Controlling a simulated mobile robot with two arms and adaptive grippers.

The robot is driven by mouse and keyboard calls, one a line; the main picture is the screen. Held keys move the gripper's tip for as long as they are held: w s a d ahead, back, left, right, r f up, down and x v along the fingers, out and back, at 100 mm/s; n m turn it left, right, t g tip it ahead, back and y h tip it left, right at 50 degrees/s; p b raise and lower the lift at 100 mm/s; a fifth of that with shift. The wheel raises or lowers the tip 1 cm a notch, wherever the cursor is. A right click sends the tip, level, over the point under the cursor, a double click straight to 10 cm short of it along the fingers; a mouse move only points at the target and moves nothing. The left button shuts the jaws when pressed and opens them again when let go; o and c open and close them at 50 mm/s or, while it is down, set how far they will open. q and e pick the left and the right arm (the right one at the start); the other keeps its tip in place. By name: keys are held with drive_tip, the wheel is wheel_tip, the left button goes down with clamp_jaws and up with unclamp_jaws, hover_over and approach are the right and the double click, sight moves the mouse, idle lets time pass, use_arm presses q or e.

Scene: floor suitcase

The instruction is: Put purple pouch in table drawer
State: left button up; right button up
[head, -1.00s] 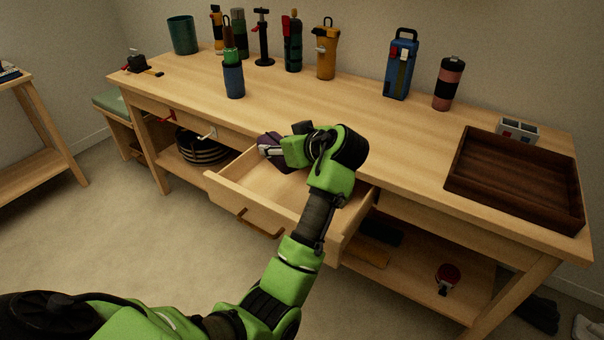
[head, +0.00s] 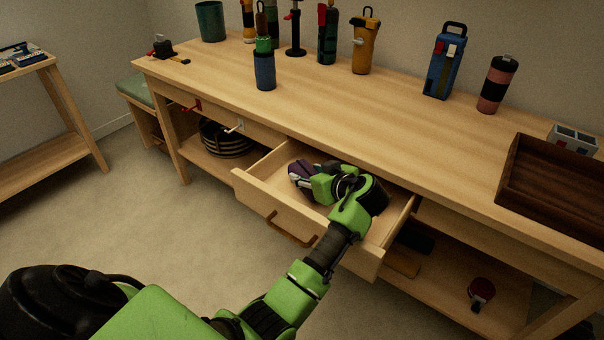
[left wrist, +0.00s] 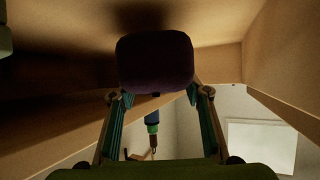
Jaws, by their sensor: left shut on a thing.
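The purple pouch (head: 300,172) is inside the pulled-out table drawer (head: 262,201), toward its left side. My left gripper (head: 307,180) is shut on the pouch and reaches down into the drawer. In the left wrist view the pouch (left wrist: 155,62) shows as a dark purple block between the two fingers of my left gripper (left wrist: 158,98), with the drawer's wooden walls around it. The gripper and arm hide part of the drawer floor. I cannot tell whether the pouch touches the floor. My right gripper is not in view.
The tabletop (head: 400,150) holds a blue bottle (head: 264,70), a pink-and-black tumbler (head: 497,85), several other containers and a dark wooden tray (head: 555,190). A lower shelf (head: 445,280) lies under the drawer. The floor (head: 150,235) in front is clear.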

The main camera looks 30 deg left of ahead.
sight(302, 171)
use_arm(q)
drive_tip(key=shift+f, duration=0.35)
drive_tip(key=a, duration=0.1)
drive_tip(key=w+a, duration=0.2)
drive_tip(key=shift+a, duration=0.4)
drive_tip(key=shift+d+f, duration=0.1)
drive_tip(key=shift+f, duration=0.5)
drive_tip(key=o, duration=1.2)
drive_tip(key=shift+s, duration=0.1)
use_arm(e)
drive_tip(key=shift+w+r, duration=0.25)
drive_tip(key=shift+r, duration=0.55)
use_arm(q)
drive_tip(key=shift+d, duration=0.1)
drive_tip(key=shift+d+r, duration=0.1)
drive_tip(key=shift+d, duration=0.05)
drive_tip(key=shift+v, duration=3.6)
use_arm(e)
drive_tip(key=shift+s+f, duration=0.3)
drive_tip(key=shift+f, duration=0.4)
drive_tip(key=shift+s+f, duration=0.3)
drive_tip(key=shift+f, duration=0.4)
